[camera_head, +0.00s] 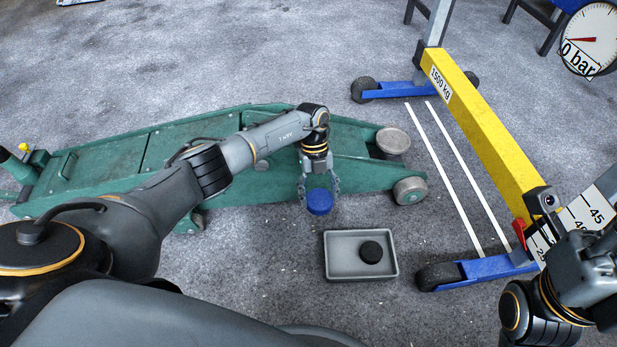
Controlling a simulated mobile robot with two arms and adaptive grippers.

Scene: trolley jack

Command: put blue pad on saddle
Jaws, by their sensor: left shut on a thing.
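The blue pad (319,202) is a small round disc. My left gripper (319,188) is shut on it, with a finger on either side, and points down in front of the green trolley jack (130,155). The pad appears above the floor, between the jack and the tray.
A grey tray (327,262) on the floor holds a black round pad (371,252). A yellow beam (480,120) marked 1500 kg stands on blue wheeled legs at the right. White lines (445,165) mark the floor. A pressure gauge (590,38) reads about 0 bar.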

